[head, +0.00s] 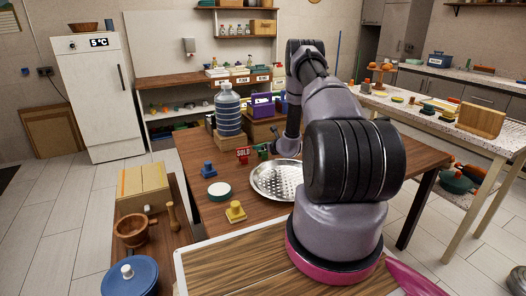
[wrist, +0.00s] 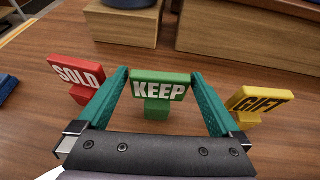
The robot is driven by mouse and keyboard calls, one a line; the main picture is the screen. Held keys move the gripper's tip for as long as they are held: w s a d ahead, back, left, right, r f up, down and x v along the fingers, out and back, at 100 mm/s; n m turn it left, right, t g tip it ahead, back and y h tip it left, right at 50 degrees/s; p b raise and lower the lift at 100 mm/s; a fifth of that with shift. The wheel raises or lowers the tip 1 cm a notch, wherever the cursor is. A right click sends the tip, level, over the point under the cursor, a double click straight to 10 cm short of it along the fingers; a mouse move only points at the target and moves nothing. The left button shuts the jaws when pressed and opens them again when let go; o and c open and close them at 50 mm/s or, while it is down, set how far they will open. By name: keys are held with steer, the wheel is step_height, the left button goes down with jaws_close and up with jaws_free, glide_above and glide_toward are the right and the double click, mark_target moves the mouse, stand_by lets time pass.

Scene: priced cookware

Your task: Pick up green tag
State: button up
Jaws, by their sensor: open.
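The green tag (wrist: 160,87), marked KEEP, stands upright on a small green foot on the wooden table. In the wrist view it is between the two teal fingers of my gripper (wrist: 160,92). The fingers are open, one on each side of the tag, with a narrow gap at each side. In the head view the green tag (head: 263,150) shows small beside my arm, partly hidden by it.
A red SOLD tag (wrist: 75,74) stands close left of the fingers, and a yellow GIFT tag (wrist: 258,104) close right. Wooden blocks (wrist: 122,24) stand behind. In the head view a metal colander (head: 262,183) sits nearer on the table.

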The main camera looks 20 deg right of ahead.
steer(key=shift+w+f, duration=0.2)
steer(key=shift+w, duration=0.3)
steer(key=c, duration=1.1)
steer(key=shift+o, duration=0.2)
